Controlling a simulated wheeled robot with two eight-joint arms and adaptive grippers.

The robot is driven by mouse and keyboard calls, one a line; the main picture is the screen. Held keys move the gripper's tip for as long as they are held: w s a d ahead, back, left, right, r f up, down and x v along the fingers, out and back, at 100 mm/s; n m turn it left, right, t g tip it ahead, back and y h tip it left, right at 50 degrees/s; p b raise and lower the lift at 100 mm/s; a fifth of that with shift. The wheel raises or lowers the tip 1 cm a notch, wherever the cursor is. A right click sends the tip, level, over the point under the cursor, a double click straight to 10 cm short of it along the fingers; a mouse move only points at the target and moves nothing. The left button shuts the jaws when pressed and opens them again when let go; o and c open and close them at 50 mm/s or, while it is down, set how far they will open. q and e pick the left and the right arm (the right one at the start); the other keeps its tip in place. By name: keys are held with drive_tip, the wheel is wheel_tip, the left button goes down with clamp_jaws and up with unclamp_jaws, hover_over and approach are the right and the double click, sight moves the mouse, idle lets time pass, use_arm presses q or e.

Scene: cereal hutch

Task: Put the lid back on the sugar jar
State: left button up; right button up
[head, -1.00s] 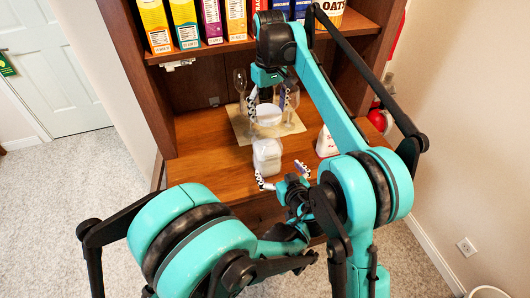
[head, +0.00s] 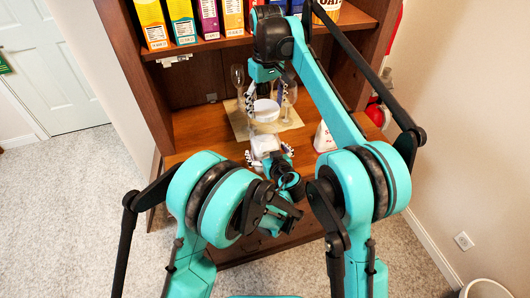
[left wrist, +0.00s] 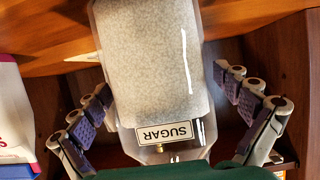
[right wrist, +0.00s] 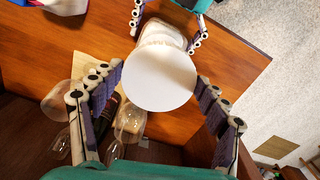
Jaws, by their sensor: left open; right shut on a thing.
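The sugar jar (head: 264,145) stands upright on the wooden counter. In the left wrist view the jar (left wrist: 155,65) is clear, full of pale sugar, its SUGAR label upside down. My left gripper (head: 269,156) is open, with its fingers on either side of the jar; in its wrist view (left wrist: 163,82) gaps show between fingers and jar. The round white lid (head: 266,109) is behind the jar in the head view. My right gripper (head: 267,98) is shut on the lid, which shows as a white disc (right wrist: 160,78) between its fingers (right wrist: 159,80).
A white bag (head: 324,138) stands to the right. Cereal boxes (head: 181,20) line the shelf above, limiting room overhead. The counter left of the jar is clear.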

sight(266, 125)
use_arm(q)
drive_tip(key=shift+w+a+f, duration=0.1)
drive_tip(key=shift+w+f, duration=0.05)
drive_tip(key=shift+w, duration=0.2)
drive_tip(key=c, duration=1.6)
drive_tip(key=shift+c, duration=0.2)
use_arm(e)
drive_tip(key=shift+f, duration=2.45)
drive_tip(key=shift+f, duration=0.1)
drive_tip(key=shift+f, duration=0.8)
drive_tip(key=shift+f, duration=0.55)
